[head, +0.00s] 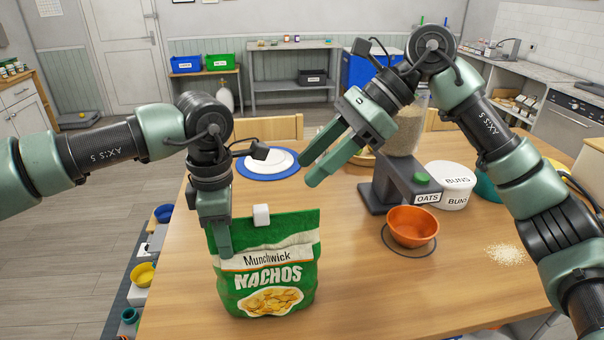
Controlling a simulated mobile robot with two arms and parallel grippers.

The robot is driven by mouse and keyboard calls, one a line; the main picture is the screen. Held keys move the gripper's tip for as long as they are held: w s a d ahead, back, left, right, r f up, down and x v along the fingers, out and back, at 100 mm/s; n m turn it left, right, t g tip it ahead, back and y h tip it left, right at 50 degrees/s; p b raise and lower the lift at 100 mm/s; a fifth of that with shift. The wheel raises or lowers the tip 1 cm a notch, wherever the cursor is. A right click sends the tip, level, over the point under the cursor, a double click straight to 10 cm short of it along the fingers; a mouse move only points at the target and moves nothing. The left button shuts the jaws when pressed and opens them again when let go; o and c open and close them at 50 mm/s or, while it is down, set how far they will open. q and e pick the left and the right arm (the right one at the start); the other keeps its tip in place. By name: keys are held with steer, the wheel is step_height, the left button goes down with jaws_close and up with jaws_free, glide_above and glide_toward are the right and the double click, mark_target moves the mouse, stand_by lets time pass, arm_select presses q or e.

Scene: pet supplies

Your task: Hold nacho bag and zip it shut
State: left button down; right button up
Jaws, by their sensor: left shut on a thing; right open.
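The green nacho bag (265,265), labelled "Munchwick NACHOS", stands upright on the wooden table. A small white block, apparently the zip slider (261,214), sits at its top edge, left of the middle. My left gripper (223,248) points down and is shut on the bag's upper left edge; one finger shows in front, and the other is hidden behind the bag. My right gripper (311,172) is open and empty, in the air above and to the right of the bag, its fingers pointing down to the left. The zip track is too small to judge.
An orange bowl (411,226) stands on a dark ring right of the bag. Behind it are an oats dispenser (400,186) and a white buns container (450,187). A white plate on a blue mat (271,160) lies behind the bag. The table's front middle is clear.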

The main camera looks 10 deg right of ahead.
steer(key=shift+w+d, duration=0.1)
steer(key=shift+d, duration=0.3)
steer(key=c, duration=0.5)
steer(key=shift+y, duration=0.3)
steer(key=d, duration=0.5)
steer(key=shift+w+d+f, duration=0.15)
steer(key=shift+d, duration=0.25)
jaws_close()
glide_toward(287, 213)
steer(key=x, duration=0.5)
steer(key=shift+f, duration=0.1)
steer(key=a, duration=0.2)
steer(key=shift+a, duration=0.9)
steer(key=shift+a, duration=0.1)
